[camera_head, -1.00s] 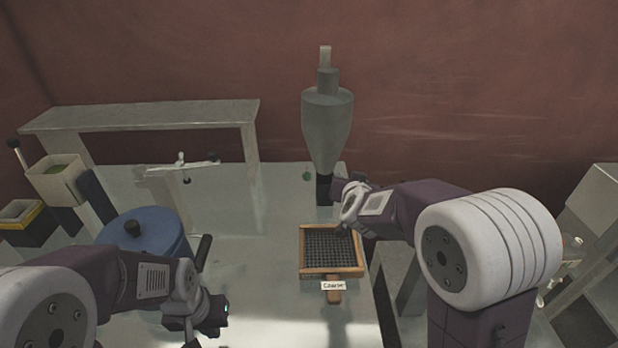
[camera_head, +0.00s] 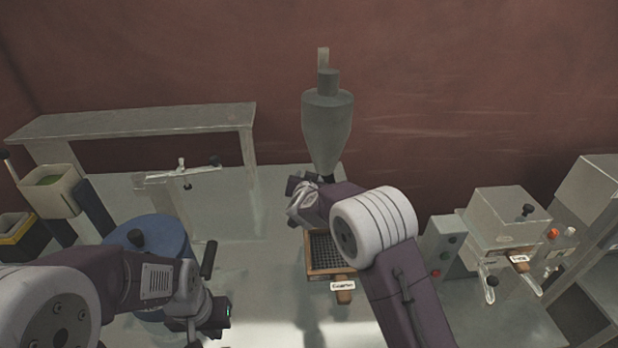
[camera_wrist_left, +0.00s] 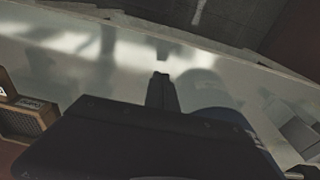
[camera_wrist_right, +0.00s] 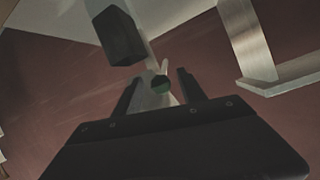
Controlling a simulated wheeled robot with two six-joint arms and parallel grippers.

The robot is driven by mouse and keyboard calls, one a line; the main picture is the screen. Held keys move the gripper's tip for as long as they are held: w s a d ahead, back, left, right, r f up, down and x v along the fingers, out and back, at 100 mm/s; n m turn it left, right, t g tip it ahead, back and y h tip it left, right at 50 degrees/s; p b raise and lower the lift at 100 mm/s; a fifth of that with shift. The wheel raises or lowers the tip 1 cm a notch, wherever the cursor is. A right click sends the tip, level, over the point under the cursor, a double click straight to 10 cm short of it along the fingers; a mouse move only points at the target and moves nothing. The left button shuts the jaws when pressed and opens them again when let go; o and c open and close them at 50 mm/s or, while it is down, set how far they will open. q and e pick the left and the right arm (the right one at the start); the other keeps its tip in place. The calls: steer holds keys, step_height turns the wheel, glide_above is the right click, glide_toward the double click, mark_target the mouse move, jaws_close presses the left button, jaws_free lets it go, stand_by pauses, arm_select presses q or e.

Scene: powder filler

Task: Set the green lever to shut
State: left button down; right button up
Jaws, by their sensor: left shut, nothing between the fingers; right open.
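A black block (camera_wrist_right: 120,38) is just beyond, at the upper left. In the head view my right gripper (camera_head: 298,190) is at the foot of the grey hopper (camera_head: 327,125) and hides the lever. My left gripper (camera_head: 208,318) is low at the left of the head view. Its fingers (camera_wrist_left: 161,88) are shut and empty in the left wrist view.
A wood-framed sieve (camera_head: 312,267) labelled Coarse lies below my right arm. A blue drum (camera_head: 160,237) with a black knob stands by my left arm. A long raised shelf (camera_head: 140,119) is at the back left. Machines with a grey box (camera_head: 507,215) stand at the right.

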steer(key=shift+w+d+f, duration=0.1)
steer(key=shift+w+f, duration=0.1)
steer(key=shift+w, duration=0.2)
jaws_close()
stand_by(1.2)
